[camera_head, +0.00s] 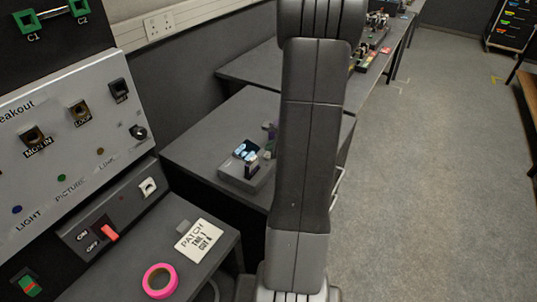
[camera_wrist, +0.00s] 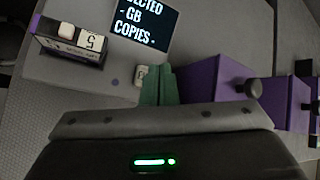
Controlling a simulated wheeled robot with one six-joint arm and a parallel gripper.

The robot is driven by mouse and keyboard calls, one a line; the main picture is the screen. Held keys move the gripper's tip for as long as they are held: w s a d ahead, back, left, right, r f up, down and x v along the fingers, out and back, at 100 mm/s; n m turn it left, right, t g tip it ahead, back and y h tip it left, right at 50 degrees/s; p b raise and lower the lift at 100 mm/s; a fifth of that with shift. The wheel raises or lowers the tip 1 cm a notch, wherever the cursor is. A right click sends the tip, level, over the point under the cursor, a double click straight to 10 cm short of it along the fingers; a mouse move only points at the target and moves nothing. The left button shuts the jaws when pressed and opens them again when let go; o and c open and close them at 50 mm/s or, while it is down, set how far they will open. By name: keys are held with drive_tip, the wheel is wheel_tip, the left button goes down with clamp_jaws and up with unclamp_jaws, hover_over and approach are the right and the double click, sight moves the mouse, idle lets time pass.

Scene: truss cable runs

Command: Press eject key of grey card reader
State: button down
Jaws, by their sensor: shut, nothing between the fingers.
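A grey card reader (camera_head: 240,178) sits on a dark grey bench, left of my arm in the head view. Its grey top (camera_wrist: 85,75) fills the upper left of the wrist view, with a lit screen (camera_wrist: 147,20) reading "GB COPIES". A dark upright holder (camera_wrist: 70,50) on it carries a pale piece and a white tag marked 5. A small pale round spot (camera_wrist: 140,74) lies below the screen; I cannot tell whether it is the eject key. My gripper (camera_wrist: 159,72) has green fingers, shut and empty, close beside the reader; I cannot tell whether they touch it.
Purple boxes (camera_wrist: 216,78) with black knobs stand right of my fingers in the wrist view. A breakout panel (camera_head: 75,140), pink tape roll (camera_head: 160,281) and "PATCH" card (camera_head: 199,240) are at the left. Open floor (camera_head: 430,180) lies to the right.

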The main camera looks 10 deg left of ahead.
drive_tip(key=shift+r+p, duration=1.9)
drive_tip(key=shift+r, duration=0.55)
drive_tip(key=shift+s, duration=0.1)
